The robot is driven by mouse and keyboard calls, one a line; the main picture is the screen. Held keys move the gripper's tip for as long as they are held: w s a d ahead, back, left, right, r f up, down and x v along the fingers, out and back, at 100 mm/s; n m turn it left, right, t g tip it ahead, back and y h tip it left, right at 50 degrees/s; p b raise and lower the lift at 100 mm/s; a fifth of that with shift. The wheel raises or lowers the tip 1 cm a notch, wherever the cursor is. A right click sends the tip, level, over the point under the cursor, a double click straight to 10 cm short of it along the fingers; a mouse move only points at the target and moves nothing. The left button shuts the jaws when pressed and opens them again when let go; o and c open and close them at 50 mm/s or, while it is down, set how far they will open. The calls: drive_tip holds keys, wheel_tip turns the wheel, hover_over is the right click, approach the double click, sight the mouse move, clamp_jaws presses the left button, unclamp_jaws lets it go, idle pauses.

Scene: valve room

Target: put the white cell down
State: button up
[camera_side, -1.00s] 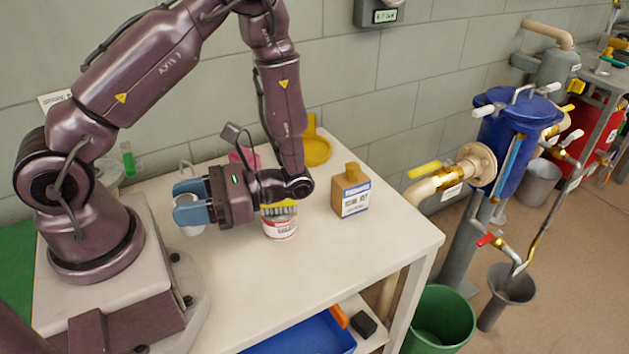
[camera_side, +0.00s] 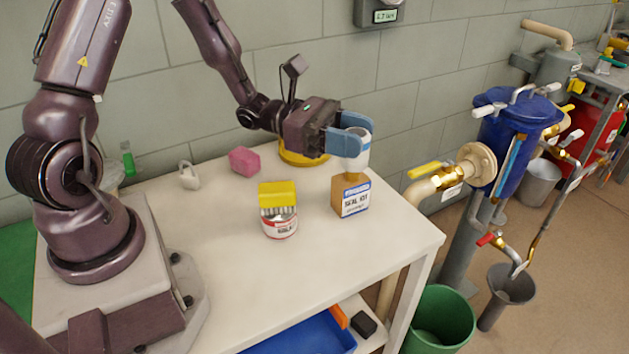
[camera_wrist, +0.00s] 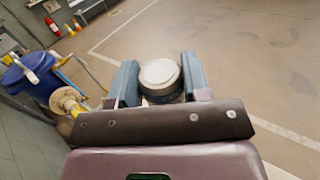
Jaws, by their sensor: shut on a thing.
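The white cell is a short white cylinder with a darker band. It is upright between the blue fingers of my gripper (camera_side: 350,143) in the side view, its lower part (camera_side: 357,160) showing under them. The gripper is shut on it. In the wrist view the cell's round pale end (camera_wrist: 159,73) shows between the two fingers (camera_wrist: 158,83). In the side view the cell appears right above the brown seal kit box (camera_side: 351,195). I cannot tell whether it touches the box or hangs above or behind it.
On the white table (camera_side: 330,260) are a red-and-white tin (camera_side: 280,224) with a yellow-handled brush, a pink block (camera_side: 244,160), a padlock (camera_side: 189,177) and a yellow round thing (camera_side: 300,155). The table's front is clear. A pipe with a yellow-handled valve (camera_side: 425,170) is to the right.

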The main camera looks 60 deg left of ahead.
drive_tip(key=w+a+r+n+t+y, duration=0.1)
drive_tip(key=w+a+n+t+y, duration=0.25)
drive_tip(key=a+n+y, duration=0.5)
drive_tip(key=w+a+r+n+t+y, duration=0.2)
drive_tip(key=a+n+t+y, duration=0.25)
drive_tip(key=a+y, duration=0.75)
drive_tip(key=shift+w+a+f+h, duration=0.1)
drive_tip(key=shift+a+f+h, duration=0.2)
drive_tip(key=shift+f, duration=3.55)
drive_tip(key=shift+w+a+f+h, duration=0.1)
drive_tip(key=shift+a+f+h, duration=0.25)
drive_tip(key=shift+f, duration=3.5)
drive_tip(key=shift+w+a+f+h, duration=0.15)
drive_tip(key=shift+f+h, duration=0.25)
drive_tip(key=shift+f, duration=3.45)
drive_tip(key=shift+s+f, duration=0.1)
drive_tip(key=shift+f, duration=0.6)
drive_tip(key=o, duration=0.9)
drive_tip(key=shift+r, duration=0.1)
